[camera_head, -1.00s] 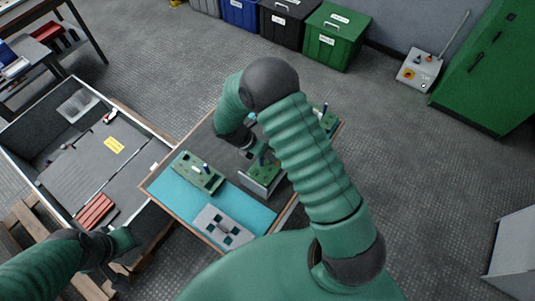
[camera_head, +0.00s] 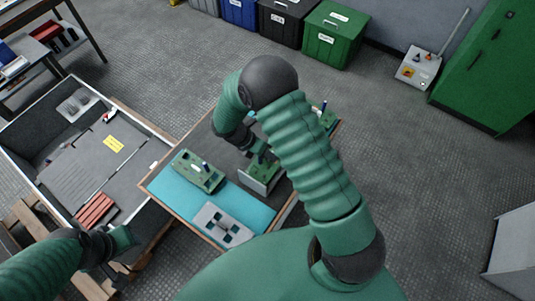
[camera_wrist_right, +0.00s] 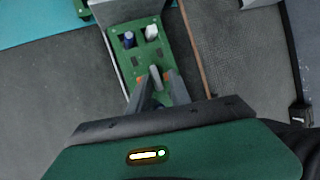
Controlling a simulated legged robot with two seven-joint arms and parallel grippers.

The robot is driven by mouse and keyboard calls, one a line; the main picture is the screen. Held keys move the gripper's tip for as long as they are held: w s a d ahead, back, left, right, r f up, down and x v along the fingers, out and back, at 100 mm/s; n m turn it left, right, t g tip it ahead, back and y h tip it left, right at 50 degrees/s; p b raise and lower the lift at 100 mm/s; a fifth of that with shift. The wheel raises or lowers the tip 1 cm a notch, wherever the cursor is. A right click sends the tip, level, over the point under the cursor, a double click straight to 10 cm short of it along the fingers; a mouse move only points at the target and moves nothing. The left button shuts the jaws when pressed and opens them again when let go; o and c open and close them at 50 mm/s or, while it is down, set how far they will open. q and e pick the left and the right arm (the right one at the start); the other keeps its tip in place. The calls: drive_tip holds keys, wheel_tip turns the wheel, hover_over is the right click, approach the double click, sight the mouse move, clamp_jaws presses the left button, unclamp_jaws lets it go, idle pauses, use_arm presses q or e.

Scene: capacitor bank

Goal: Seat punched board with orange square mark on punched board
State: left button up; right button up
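A green punched board (camera_head: 262,174) sits at a grey upright plate near the table's right edge. The right wrist view shows this green board (camera_wrist_right: 150,42) with a dark blue and a white cylinder, a grey peg and orange marks partly hidden by my fingers. My right gripper (camera_wrist_right: 158,88) is right over its near end, fingers apart on either side of the grey peg; contact is unclear. Another green board (camera_head: 190,175) with a blue peg lies on the teal mat. A grey punched board (camera_head: 208,217) with dark square holes lies in front. My left gripper (camera_head: 122,250) is low at the left, away from the boards.
The teal mat (camera_head: 248,212) covers the table's front. A further green piece (camera_head: 326,119) stands at the table's far right corner. A grey walled bin (camera_head: 70,155) with red blocks (camera_head: 95,211) adjoins the table on the left. My right arm hides part of the table.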

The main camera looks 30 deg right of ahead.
drive_tip(key=shift+w+f, duration=0.1)
drive_tip(key=v, duration=1.7)
drive_tip(key=s+m+t+y, duration=0.4)
drive_tip(key=s+m, duration=0.8)
drive_tip(key=m, duration=1)
drive_tip(key=shift+d+t+y, duration=0.25)
drive_tip(key=shift+t+y, duration=0.15)
drive_tip(key=shift+y, duration=0.3)
